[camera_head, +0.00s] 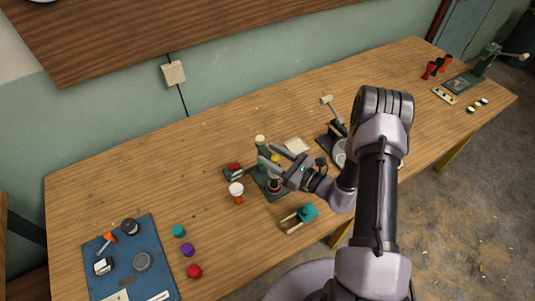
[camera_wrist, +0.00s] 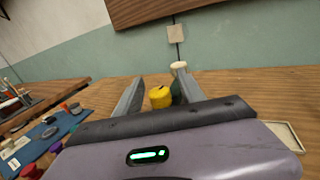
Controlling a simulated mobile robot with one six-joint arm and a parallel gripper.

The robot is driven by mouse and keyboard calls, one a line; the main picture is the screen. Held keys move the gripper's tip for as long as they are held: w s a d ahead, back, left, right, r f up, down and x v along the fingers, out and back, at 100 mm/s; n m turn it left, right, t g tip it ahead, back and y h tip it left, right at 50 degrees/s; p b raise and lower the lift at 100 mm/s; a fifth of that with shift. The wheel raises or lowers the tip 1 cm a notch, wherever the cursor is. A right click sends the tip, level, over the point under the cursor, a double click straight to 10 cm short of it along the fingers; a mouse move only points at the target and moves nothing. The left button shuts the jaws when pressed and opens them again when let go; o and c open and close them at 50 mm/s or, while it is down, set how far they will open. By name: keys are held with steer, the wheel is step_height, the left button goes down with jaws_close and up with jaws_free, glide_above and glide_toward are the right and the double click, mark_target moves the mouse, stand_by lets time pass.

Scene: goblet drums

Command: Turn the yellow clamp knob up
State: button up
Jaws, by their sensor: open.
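The yellow clamp knob (camera_wrist: 160,97) shows in the wrist view between the two fingers of my gripper (camera_wrist: 160,78), closer to the left one. A dark line or mark is on its top. In the head view a small part of the yellow knob (camera_head: 275,158) shows beside the fingers. It belongs to a green press-like device (camera_head: 263,158) with a cream top, standing on the wooden table. My gripper (camera_head: 267,154) is open around or just above the knob; I cannot tell whether either finger touches it. My gripper hides part of the device.
The wooden table (camera_head: 130,180) carries a blue mat (camera_head: 120,275) with tools at left. Teal, purple and red discs lie beside it. A white-and-red goblet piece (camera_head: 237,189) and a teal-ended wooden holder (camera_head: 298,218) stand near the device. Another lever device (camera_head: 332,118) is behind my arm.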

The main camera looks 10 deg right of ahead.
steer(key=shift+w+a, duration=0.5)
jaws_close()
steer(key=shift+f+n+g+y+b, duration=0.2)
steer(key=shift+n+g+y+b, duration=0.7)
steer(key=shift+b, duration=0.1)
steer(key=n+g+y, duration=0.1)
steer(key=n+g+y+b, duration=0.1)
steer(key=s+n+g+b, duration=0.1)
steer(key=g, duration=0.1)
steer(key=shift+a+r+y, duration=0.25)
steer(key=shift+a+y, duration=0.15)
